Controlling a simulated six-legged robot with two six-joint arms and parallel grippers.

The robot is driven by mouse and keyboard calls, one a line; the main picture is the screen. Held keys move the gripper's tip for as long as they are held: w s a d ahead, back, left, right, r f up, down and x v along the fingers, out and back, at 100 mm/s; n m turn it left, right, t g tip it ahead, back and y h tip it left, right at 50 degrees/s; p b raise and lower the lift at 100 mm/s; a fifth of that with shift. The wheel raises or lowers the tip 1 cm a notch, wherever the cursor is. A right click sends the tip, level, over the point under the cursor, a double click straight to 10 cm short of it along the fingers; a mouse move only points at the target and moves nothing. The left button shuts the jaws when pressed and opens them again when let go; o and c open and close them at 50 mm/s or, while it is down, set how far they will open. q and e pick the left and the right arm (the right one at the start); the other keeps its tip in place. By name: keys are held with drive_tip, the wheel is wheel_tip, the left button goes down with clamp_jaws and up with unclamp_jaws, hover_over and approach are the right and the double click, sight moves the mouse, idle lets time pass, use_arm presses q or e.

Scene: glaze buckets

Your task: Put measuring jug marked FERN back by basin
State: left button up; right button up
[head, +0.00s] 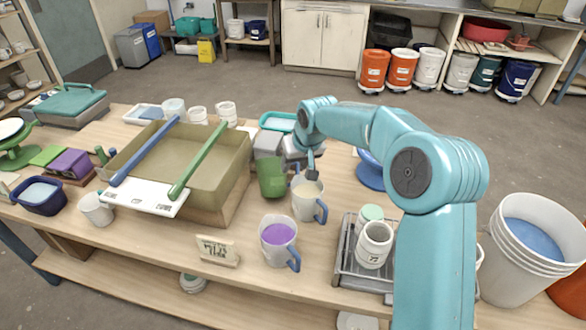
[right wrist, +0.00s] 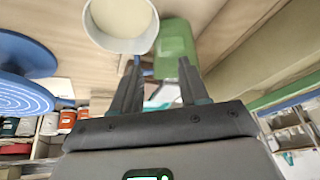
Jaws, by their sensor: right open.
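A green jug (head: 272,178) stands on the table just right of the big tan basin (head: 213,168). A white jug with cream contents and a blue handle (head: 308,203) stands beside it, and a jug with purple contents (head: 278,240) stands nearer the front. I cannot read FERN on any of them. My right gripper (head: 291,167) is open and empty, close above and behind the green and cream jugs. In the right wrist view the open fingers (right wrist: 160,82) point towards the green jug (right wrist: 175,46), with the cream jug (right wrist: 121,22) beside it. My left gripper is not in view.
Blue and green bars lie across the basin with a white board (head: 143,196). A small sign (head: 217,250) stands at the front. A metal rack (head: 352,265) with jars (head: 374,245) is to the right, and a blue disc (head: 369,175) is behind it.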

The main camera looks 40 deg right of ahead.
drive_tip(key=v, duration=0.9)
drive_tip(key=shift+s, duration=0.15)
drive_tip(key=shift+r, duration=0.1)
drive_tip(key=shift+r, duration=0.1)
